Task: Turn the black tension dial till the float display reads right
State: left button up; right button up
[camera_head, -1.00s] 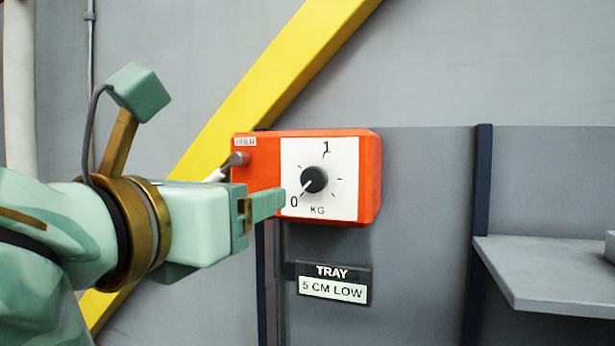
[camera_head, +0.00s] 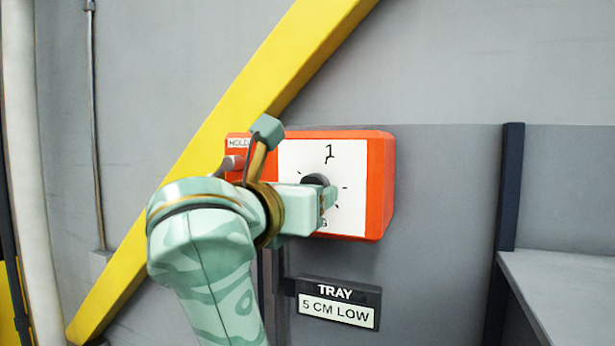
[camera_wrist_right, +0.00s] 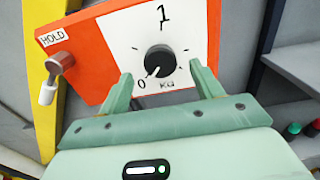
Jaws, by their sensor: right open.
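The black dial (camera_head: 315,180) sits on the white face of an orange box (camera_head: 377,190). In the right wrist view the dial (camera_wrist_right: 160,60) is whole, and its white pointer aims lower left, near 0. The display (camera_head: 337,303) below reads TRAY 5 CM LOW. My left gripper is not in view.
A lever (camera_head: 232,163) marked HOLD is at the box's left; it also shows in the wrist view (camera_wrist_right: 60,62). A yellow diagonal beam (camera_head: 225,120) passes behind. A grey shelf (camera_head: 570,285) is at right. Green (camera_wrist_right: 293,128) and red (camera_wrist_right: 313,127) buttons show at right.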

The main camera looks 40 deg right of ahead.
aim_at(314, 179)
jog(key=shift+p+x, duration=0.4)
jog(key=shift+x, duration=1.4)
jog(key=c, duration=1)
